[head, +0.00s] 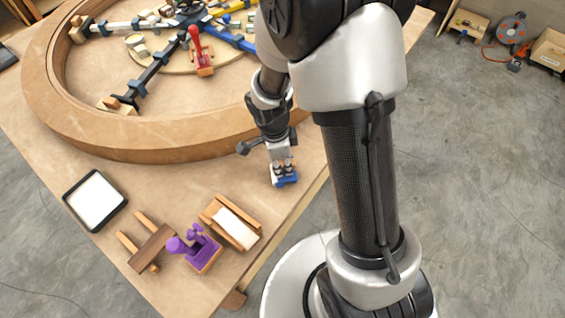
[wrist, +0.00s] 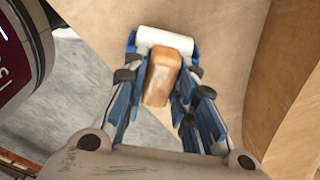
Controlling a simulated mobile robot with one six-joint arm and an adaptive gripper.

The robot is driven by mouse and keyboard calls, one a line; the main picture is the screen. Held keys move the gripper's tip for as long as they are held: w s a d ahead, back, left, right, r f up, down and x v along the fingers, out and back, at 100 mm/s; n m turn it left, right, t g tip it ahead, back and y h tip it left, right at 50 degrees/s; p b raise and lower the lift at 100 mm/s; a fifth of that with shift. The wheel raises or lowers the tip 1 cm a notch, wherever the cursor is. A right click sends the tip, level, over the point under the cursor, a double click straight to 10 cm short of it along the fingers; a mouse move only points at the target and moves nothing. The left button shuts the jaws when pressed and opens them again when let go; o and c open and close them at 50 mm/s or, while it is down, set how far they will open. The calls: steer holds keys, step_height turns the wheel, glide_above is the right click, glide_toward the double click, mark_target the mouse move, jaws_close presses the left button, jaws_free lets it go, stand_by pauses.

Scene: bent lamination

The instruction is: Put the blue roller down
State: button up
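The blue roller (head: 286,180) is at the lower end of my arm in the head view, close to the table's right edge. In the wrist view its white cylinder (wrist: 168,43) lies across the far end of the fingers, with the wooden handle (wrist: 162,76) pointing back toward the palm. My gripper (head: 282,165) has its fingers (wrist: 162,82) on both sides of the handle, closed on it. Whether the roller touches the tabletop (head: 60,110) or hangs just above it, I cannot tell.
A large curved wooden ring (head: 150,145) stands left of my gripper. A black-rimmed white tray (head: 95,200), a wooden rack (head: 150,248), a purple-handled tool (head: 197,248) and a wooden holder with a white pad (head: 232,225) sit nearer. Bare tabletop lies between these and the ring.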

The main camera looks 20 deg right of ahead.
steer(key=o, duration=0.5)
steer(key=shift+s+f, duration=0.15)
steer(key=shift+f, duration=0.25)
steer(key=shift+c, duration=0.2)
steer(key=shift+r, duration=0.1)
steer(key=shift+r+p, duration=0.45)
steer(key=shift+p, duration=0.15)
step_height(320, 180, up, 13)
steer(key=a+p, duration=0.1)
steer(key=p, duration=0.3)
steer(key=s+d+r+n+t+y, duration=0.1)
steer(key=s+r+n+t, duration=0.3)
steer(key=s+r+n, duration=1.1)
step_height(320, 180, up, 3)
steer(key=d+n, duration=0.1)
steer(key=n, duration=0.3)
steer(key=shift+r+n+t, duration=0.2)
steer(key=shift+n+t, duration=0.1)
steer(key=shift+n, duration=0.1)
steer(key=shift+w, duration=0.1)
